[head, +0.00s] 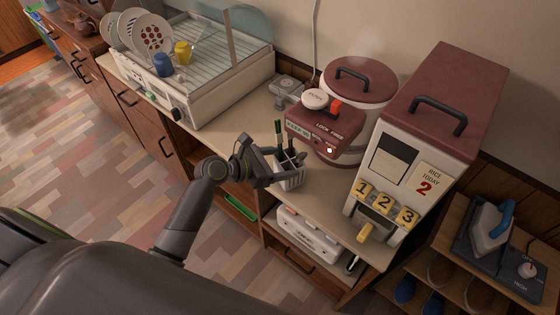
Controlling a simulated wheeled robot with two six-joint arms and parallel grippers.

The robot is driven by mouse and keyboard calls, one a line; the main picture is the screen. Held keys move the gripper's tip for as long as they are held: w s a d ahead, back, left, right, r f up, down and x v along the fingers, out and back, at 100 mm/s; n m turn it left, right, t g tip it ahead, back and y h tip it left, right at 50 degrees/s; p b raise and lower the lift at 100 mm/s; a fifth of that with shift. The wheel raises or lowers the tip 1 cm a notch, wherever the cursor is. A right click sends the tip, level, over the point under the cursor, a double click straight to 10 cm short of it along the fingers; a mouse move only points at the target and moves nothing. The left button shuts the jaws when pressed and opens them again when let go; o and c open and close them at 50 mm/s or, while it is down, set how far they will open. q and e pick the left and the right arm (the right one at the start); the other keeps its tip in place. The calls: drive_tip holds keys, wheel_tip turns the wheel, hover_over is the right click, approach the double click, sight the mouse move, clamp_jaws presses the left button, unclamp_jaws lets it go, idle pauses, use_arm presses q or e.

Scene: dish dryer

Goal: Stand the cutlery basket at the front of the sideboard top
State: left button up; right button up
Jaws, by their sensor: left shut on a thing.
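The cutlery basket (290,179) is a small white slatted basket holding several dark-handled and green-handled utensils. It is upright at the front of the sideboard top (318,192), in the middle of the head view. My left gripper (273,172) reaches in from the left and is shut on the basket at its left side. The gripper hides part of the basket. I cannot tell whether the basket's bottom touches the sideboard top. My right gripper is not in view.
A dish dryer (222,92) with plates and cups stands at the left. A rice cooker (340,110) is behind the basket, and a rice dispenser (420,140) stands to its right. An iron (490,228) sits on a shelf at the far right.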

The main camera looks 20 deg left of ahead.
use_arm(q)
drive_tip(key=shift+f, duration=0.1)
drive_tip(key=shift+f, duration=0.15)
drive_tip(key=o, duration=1.2)
drive_tip(key=shift+r, duration=0.2)
drive_tip(key=shift+v, duration=6)
